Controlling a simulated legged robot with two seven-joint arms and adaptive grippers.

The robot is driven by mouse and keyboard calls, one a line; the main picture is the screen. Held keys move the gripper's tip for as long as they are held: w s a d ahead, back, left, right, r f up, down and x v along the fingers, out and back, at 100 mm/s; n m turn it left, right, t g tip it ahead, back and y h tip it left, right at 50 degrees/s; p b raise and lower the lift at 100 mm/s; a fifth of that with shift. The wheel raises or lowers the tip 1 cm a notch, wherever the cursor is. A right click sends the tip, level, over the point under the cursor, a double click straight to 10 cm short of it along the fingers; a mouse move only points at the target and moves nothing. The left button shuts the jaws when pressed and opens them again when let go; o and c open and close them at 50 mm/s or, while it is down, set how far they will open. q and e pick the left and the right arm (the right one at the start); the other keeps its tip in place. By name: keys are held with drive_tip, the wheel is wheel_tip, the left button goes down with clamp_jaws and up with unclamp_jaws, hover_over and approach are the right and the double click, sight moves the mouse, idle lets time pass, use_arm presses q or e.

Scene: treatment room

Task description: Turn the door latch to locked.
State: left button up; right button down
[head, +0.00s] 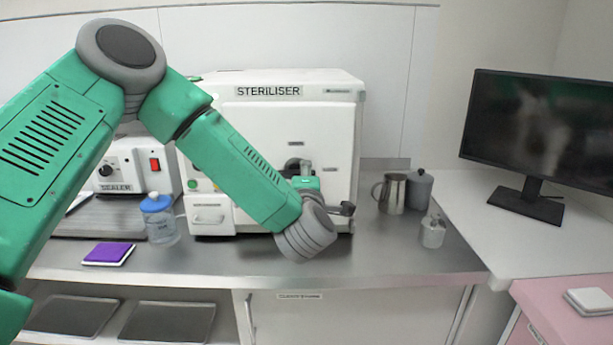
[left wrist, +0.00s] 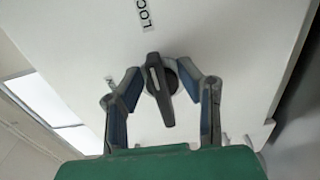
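The white steriliser (head: 330,120) stands on the counter with its door facing me. Its dark door latch (left wrist: 159,90) shows in the left wrist view as a lever on a round hub against the white door. Part of a label reading "LOC" (left wrist: 145,14) is beside it. My left gripper (left wrist: 163,76) is open, with one finger on each side of the latch; I cannot tell whether either touches it. In the head view my left gripper (head: 320,187) is at the door's right part, where wrist and fingers partly hide the latch area. My right gripper is not in view.
A sealer (head: 125,165), a blue-lidded jar (head: 161,222) and a purple pad (head: 108,253) are left of the steriliser. A metal mug (head: 391,193), a grey canister (head: 419,190) and a small metal pot (head: 432,232) stand right. A monitor (head: 545,130) is farther right. The front counter is clear.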

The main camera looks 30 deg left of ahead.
use_arm(q)
drive_tip(key=v, duration=1.1)
drive_tip(key=shift+a+f, duration=0.1)
